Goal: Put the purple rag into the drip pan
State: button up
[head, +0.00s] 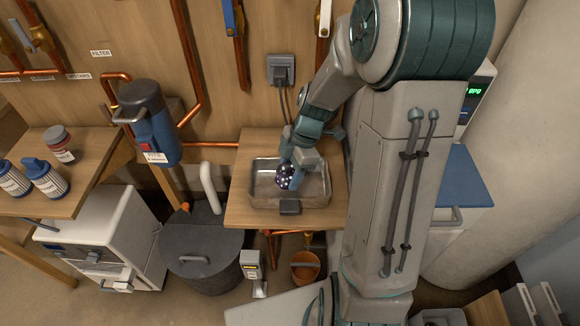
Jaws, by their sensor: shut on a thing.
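The purple rag (285,177), dark with pale spots, is in my gripper (292,180). The gripper points down and is shut on the rag, over the drip pan. The drip pan (262,198) is a shallow metal tray on a small wooden shelf. The rag appears within the pan's outline. I cannot tell whether it touches the pan's bottom. My arm comes in from the upper right and hides part of the pan's back right side.
A dark block (290,207) sits at the pan's front edge. A blue and grey pump or filter unit (147,122) is on the wall to the left. A dark lidded bin (203,258) stands below left. The wooden shelf (240,212) is bare left of the pan.

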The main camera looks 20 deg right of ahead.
aim_at(290, 174)
jog(key=shift+f, duration=0.6)
jog(key=o, duration=1.1)
jog(key=shift+c, duration=0.2)
notch_tip(290, 174, up, 7)
jog(key=p, duration=0.4)
jog(key=shift+r, duration=0.1)
